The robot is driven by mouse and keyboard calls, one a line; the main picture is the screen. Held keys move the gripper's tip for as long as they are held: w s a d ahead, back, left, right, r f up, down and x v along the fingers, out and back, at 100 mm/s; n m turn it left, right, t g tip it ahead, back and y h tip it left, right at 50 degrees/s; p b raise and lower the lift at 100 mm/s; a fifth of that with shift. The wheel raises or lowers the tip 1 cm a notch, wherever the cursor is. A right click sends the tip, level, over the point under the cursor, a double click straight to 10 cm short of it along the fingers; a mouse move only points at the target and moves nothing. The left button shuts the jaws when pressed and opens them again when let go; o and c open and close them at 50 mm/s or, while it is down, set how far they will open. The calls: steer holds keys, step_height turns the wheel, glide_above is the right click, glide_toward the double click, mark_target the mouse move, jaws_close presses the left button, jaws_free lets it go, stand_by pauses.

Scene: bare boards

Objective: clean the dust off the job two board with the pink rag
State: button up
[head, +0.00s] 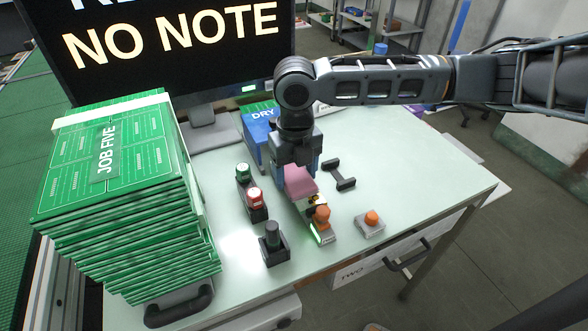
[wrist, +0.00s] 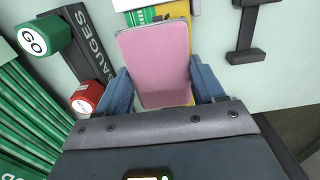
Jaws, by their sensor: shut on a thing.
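My gripper (head: 297,168) is shut on the pink rag (head: 299,184), pointing down over the middle of the table. In the wrist view the rag (wrist: 155,62) is a flat pink pad between the blue fingers of my gripper (wrist: 163,92). Just beyond the rag is a small green board (wrist: 138,18) with a yellow part beside it, mostly hidden by the rag. In the head view the green end (head: 322,236) shows by an orange knob (head: 321,214). I cannot read a job label on it, see dust, or tell whether the rag touches it.
A tall stack of green boards marked JOB FIVE (head: 110,150) stands left. A green button (head: 243,171), a red button (head: 255,197) and a black block (head: 272,246) stand left of my gripper. A blue DRY box (head: 256,140) is behind. A black bracket (head: 341,178) and another orange knob (head: 371,218) lie right.

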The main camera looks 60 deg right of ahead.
steer(key=shift+s+a, duration=0.2)
steer(key=shift+s, duration=0.05)
steer(key=shift+r, duration=0.15)
steer(key=shift+s+a+p, duration=0.3)
steer(key=shift+s+a, duration=0.05)
steer(key=shift+s, duration=0.15)
steer(key=shift+f, duration=0.2)
stand_by(0.8)
steer(key=shift+w+d, duration=0.15)
steer(key=shift+w+d, duration=0.6)
steer(key=shift+w, duration=0.35)
steer(key=shift+s, duration=0.15)
